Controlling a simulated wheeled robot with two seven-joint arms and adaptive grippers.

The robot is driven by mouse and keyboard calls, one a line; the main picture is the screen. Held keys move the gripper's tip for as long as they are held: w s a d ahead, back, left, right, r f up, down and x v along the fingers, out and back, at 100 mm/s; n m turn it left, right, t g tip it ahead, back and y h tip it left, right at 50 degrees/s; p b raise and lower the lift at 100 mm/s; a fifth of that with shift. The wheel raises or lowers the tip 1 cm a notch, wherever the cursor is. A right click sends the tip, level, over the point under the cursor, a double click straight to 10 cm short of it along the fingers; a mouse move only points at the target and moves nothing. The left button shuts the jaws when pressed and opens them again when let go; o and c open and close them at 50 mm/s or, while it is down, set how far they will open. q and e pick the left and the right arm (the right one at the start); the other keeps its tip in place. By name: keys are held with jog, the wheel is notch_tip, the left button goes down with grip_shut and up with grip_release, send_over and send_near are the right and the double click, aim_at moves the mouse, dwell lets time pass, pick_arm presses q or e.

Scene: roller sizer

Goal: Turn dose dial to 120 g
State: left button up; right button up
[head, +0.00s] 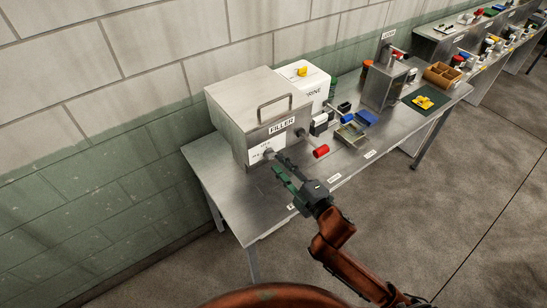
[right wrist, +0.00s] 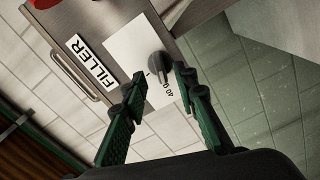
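The filler (head: 245,112) is a grey metal box with a FILLER label and a handle, standing at the left end of the steel table. Its dose dial (right wrist: 157,63) is a dark grey knob on a white scale plate (right wrist: 128,50) on the front face. In the head view the dial (head: 268,153) is small, close to my gripper's tips. My right gripper (right wrist: 159,75) is open, with one green-and-black finger to each side of the dial and gaps visible between. In the head view my right gripper (head: 282,166) reaches toward the filler's front. Most scale numbers are hidden or unreadable. My left gripper is out of view.
A red cylinder (head: 321,151) sticks out at the filler's right. A white brine box (head: 303,84) stands behind it. Blue and black items, a metal box (head: 384,85) and a wooden tray (head: 441,75) are farther right. The table (head: 222,192) is bare at its left front.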

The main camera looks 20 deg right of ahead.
aim_at(274, 158)
jog(key=shift+x, duration=2.25)
jog(key=shift+c, duration=0.3)
jog(key=shift+f, duration=0.1)
grip_shut()
